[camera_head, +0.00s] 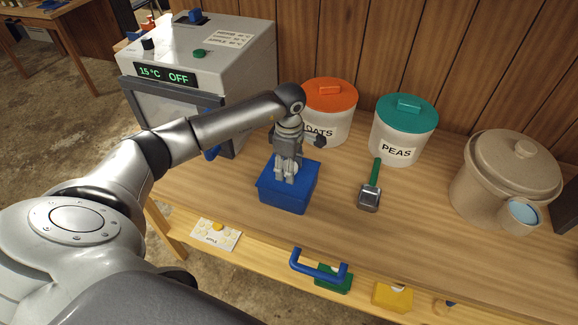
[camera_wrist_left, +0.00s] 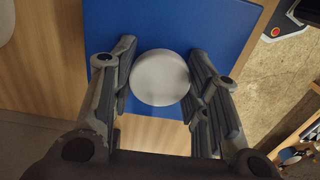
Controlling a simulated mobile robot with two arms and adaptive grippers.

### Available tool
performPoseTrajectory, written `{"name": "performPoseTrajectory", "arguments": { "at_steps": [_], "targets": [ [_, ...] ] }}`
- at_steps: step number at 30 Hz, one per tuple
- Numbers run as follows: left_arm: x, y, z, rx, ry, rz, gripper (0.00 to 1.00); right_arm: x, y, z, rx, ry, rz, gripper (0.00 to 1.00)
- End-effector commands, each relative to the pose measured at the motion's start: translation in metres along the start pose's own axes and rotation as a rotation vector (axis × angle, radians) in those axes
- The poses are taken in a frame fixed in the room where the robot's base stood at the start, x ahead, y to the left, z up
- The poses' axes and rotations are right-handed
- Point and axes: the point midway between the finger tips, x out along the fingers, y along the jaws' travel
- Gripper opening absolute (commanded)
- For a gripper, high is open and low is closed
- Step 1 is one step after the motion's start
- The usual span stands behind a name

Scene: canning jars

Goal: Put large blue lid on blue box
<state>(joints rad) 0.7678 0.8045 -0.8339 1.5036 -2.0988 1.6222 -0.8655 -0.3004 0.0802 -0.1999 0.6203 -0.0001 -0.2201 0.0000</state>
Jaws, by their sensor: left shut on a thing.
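The large blue lid (camera_wrist_left: 222,30) has a round white knob (camera_wrist_left: 160,78), which sits between the fingers of my left gripper (camera_wrist_left: 161,90) in the wrist view. In the head view my left gripper (camera_head: 287,176) points straight down and is shut on the knob. The lid lies over the blue box (camera_head: 286,202) on the table and covers its opening. The lid looks level and lined up with the box; I cannot tell whether it is fully seated. The box's inside is hidden. My right gripper is not in view.
A grey machine (camera_head: 190,68) reading "15°C OFF" stands at the back left. The table front is mostly clear.

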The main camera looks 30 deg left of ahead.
Motion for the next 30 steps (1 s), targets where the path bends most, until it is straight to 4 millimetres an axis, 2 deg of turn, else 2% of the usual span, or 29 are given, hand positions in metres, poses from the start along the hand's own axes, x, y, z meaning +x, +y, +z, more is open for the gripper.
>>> {"name": "performPoseTrajectory", "arguments": {
  "at_steps": [11,12,17,26,30],
  "targets": [
    [0.0014,0.0002,0.0000,0.000,-0.001,0.001,0.18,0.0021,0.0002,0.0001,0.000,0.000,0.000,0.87],
    [0.0014,0.0002,0.0000,0.000,-0.001,0.001,0.48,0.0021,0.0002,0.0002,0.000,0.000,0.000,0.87],
    [0.0015,0.0002,0.0000,0.000,-0.001,0.001,0.68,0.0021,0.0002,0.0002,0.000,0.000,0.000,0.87],
    [0.0014,0.0001,-0.0001,0.000,0.000,0.001,0.68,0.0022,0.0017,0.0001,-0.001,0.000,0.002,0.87],
    [-0.0080,0.0010,-0.0001,0.000,-0.002,0.003,0.68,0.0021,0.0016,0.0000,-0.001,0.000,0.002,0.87]
  ]
}}
